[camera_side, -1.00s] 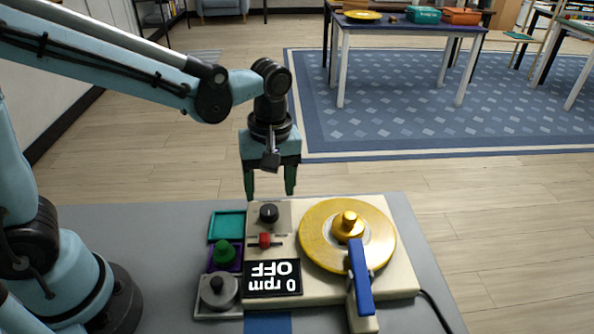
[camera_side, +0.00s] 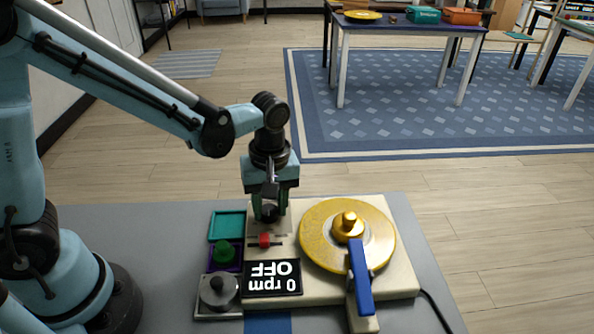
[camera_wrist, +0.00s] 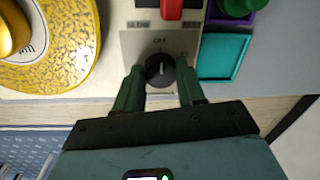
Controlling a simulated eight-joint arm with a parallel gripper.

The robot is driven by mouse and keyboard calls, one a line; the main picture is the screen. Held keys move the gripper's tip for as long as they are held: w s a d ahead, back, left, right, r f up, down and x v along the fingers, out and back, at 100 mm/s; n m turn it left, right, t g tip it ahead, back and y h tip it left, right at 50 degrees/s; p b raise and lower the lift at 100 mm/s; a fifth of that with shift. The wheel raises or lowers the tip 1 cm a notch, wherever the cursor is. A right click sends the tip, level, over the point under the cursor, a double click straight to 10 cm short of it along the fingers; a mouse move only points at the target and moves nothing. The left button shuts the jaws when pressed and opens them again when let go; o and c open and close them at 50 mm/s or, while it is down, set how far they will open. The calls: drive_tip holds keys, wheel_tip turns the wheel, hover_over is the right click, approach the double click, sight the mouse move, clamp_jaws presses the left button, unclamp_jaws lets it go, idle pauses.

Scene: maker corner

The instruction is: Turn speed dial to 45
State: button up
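The speed dial (camera_wrist: 160,70) is a black round knob with a light pointer line, on a pale plate marked OFF. In the side view the dial (camera_side: 269,212) is partly hidden by my gripper (camera_side: 269,208). In the wrist view my gripper (camera_wrist: 158,90) has its two green fingers on either side of the dial, with a small gap showing at each side. The gripper is open. The display (camera_side: 272,278) reads 0 rpm OFF, upside down in the side view.
A red switch (camera_side: 264,240) sits close to the dial. A yellow turntable (camera_side: 318,245) with a blue-handled arm (camera_side: 360,278) is to the right. A teal tray (camera_side: 227,226), a green knob (camera_side: 224,252) and a grey knob (camera_side: 219,291) stand to the left.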

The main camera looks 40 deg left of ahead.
drive_tip(key=c, duration=0.5)
